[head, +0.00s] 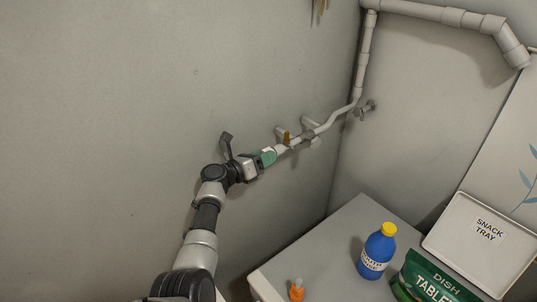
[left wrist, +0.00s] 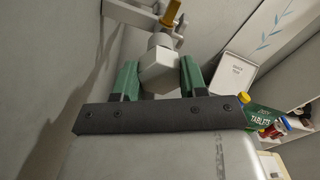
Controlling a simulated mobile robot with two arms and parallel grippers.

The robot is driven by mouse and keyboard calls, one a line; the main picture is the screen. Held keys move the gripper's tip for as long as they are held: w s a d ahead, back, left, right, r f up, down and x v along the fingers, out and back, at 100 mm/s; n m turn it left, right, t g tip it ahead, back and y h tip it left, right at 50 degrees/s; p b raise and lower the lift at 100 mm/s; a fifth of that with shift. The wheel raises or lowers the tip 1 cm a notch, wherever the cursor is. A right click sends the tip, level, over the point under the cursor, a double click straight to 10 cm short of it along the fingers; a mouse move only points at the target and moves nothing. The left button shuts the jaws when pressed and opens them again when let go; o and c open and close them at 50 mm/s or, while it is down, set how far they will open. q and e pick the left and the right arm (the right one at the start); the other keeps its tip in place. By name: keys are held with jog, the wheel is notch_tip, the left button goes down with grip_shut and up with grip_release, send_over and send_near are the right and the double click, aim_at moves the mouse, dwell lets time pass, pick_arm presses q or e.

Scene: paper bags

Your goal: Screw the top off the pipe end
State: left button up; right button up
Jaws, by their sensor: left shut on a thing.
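A thin grey-white pipe (head: 331,122) runs along the wall in the head view and ends at the left, near an amber lever (head: 287,138). My left gripper (head: 266,156) is at this pipe end. In the left wrist view the green fingers of the gripper (left wrist: 158,78) are shut on the pale, angular top (left wrist: 157,66) of the pipe end. A paler round pipe part (left wrist: 159,40) and the amber lever (left wrist: 171,12) show just beyond it. In the head view the fingers mostly hide the top. My right gripper is not in view.
Wall brackets (head: 311,122) hold the pipe close to the wall. A small tap (head: 366,107) sticks out right of it. Below stands a counter (head: 318,242) with a blue bottle (head: 376,255), a green tablets bag (head: 432,281), an orange-based item (head: 297,291) and a snack tray (head: 458,258).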

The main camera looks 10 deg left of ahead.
pick_arm(q)
jog(key=shift+s+a, duration=0.1)
jog(key=shift+a, duration=0.05)
jog(key=shift+v, duration=0.85)
jog(key=shift+s+a, duration=0.15)
jog(key=shift+s, duration=0.1)
jog(key=v, duration=0.4)
jog(key=shift+s+a, duration=0.25)
jog(key=shift+s, duration=0.05)
